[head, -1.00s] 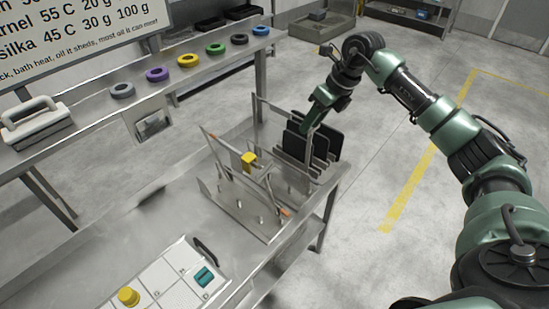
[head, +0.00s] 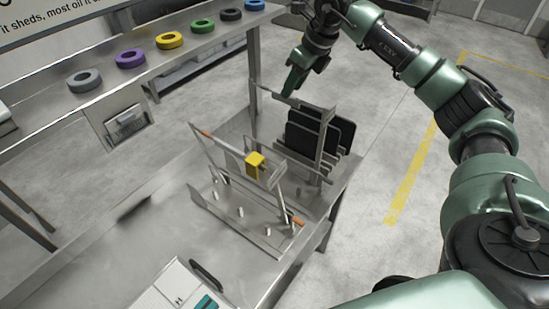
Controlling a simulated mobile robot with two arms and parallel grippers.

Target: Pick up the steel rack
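The steel rack (head: 326,140) stands at the far right end of the steel table, with black plates (head: 312,131) upright in it. A thin steel bar (head: 265,92) runs across above it. My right gripper (head: 290,92) is over the rack, its fingertips at or just behind this bar. It is seen from the side, so I cannot tell whether it touches the bar or how its fingers stand. My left gripper is not in view.
A steel frame with a yellow block (head: 256,165) and orange tips stands close left of the rack. A white panel (head: 172,290) is at the near edge. Coloured rings (head: 130,59) lie on the shelf behind. The table's middle-left is clear.

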